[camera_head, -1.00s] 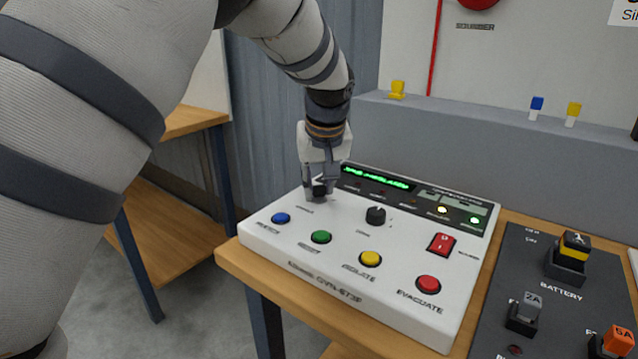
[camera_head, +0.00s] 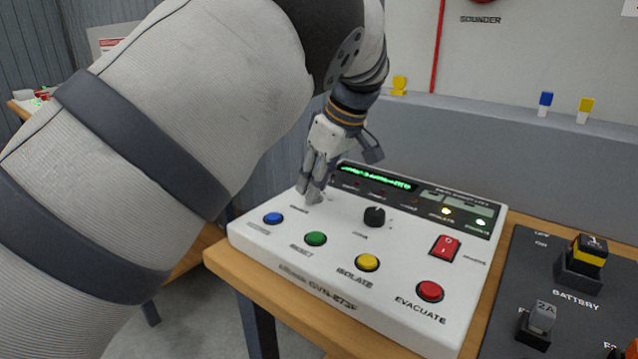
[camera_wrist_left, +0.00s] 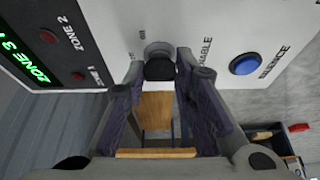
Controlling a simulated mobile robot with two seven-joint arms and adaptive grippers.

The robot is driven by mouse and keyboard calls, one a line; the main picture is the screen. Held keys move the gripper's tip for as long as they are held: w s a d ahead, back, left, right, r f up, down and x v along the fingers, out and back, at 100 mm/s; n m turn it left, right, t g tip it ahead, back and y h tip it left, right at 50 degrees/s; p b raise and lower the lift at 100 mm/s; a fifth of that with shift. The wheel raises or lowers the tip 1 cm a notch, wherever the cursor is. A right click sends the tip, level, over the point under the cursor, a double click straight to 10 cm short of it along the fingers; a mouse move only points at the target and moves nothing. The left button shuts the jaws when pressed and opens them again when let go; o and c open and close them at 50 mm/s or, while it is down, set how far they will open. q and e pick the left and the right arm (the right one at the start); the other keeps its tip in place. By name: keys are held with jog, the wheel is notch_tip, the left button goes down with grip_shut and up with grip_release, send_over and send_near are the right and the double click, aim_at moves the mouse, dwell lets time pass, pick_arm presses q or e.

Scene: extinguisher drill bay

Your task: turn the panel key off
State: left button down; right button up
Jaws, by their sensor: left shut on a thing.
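The white alarm panel (camera_head: 345,250) lies on a wooden table. The panel key sits in its switch at the panel's far left corner, with only small parts showing between my fingers in the head view. In the left wrist view the black key head (camera_wrist_left: 160,69) stands in a round grey lock (camera_wrist_left: 157,48), beside partly readable lettering. My left gripper (camera_head: 314,190) is shut on the key, tilted, with its fingers on either side of it. Which mark the key points to I cannot tell. My right gripper is in neither view.
Near the key are a blue button (camera_head: 273,218), a green button (camera_head: 316,239) and a black knob (camera_head: 375,216). A yellow button (camera_head: 367,262), a red button (camera_head: 430,291) and a red rocker switch (camera_head: 443,248) lie further right. A dark battery board (camera_head: 560,300) is beside the panel.

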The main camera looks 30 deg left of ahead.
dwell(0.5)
pick_arm(q)
jog(key=c, duration=1.3)
grip_release()
jog(key=v, duration=1.2)
